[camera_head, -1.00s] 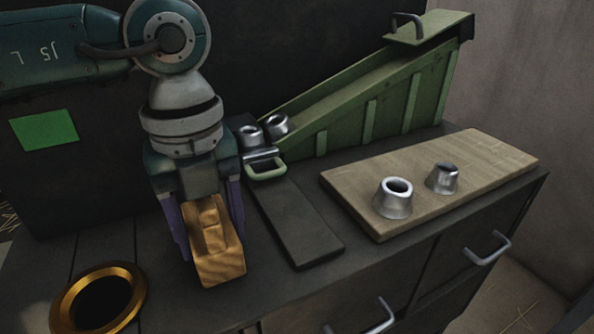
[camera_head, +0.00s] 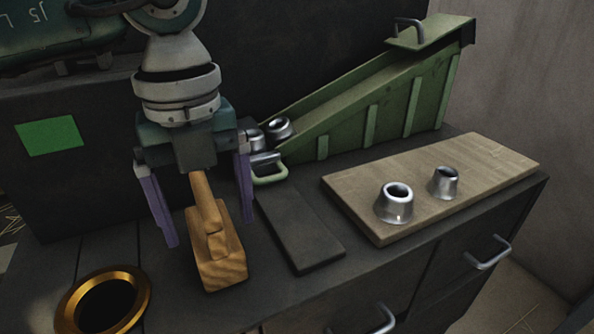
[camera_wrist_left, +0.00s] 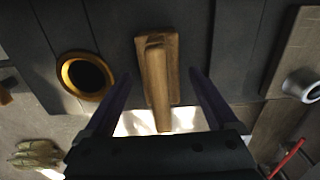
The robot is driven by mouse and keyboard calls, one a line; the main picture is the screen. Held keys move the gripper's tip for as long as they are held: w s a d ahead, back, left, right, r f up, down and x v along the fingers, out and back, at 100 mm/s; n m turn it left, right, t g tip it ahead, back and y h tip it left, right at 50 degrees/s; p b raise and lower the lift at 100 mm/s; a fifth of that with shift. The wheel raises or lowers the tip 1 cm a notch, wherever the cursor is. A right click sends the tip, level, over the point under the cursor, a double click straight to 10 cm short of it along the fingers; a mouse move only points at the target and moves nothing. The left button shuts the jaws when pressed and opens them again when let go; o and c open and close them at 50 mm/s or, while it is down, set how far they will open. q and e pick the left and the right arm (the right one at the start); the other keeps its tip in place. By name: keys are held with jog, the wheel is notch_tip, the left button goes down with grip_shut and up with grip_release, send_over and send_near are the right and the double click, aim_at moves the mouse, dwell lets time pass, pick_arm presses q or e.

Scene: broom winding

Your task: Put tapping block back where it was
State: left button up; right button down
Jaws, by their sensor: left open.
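The wooden tapping block (camera_head: 222,258) stands on the dark bench top, with its handle upward. It also shows in the left wrist view (camera_wrist_left: 157,75), between the two fingers. My left gripper (camera_head: 210,222) is open above and around the block's handle, with a purple finger on each side and gaps between fingers and wood. It also shows in the left wrist view (camera_wrist_left: 160,95). My right gripper is in neither view.
A brass-rimmed hole (camera_head: 140,287) lies left of the block. A flat dark plate (camera_head: 300,232) lies to its right. A wooden board (camera_head: 455,185) carries two metal ferrules (camera_head: 394,205). A green chute (camera_head: 375,105) with more ferrules at its low end stands behind.

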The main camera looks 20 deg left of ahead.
pick_arm(q)
notch_tip(320, 180, up, 9)
jog(key=shift+f+p, duration=0.2)
jog(key=shift+p, duration=0.2)
dwell(1.0)
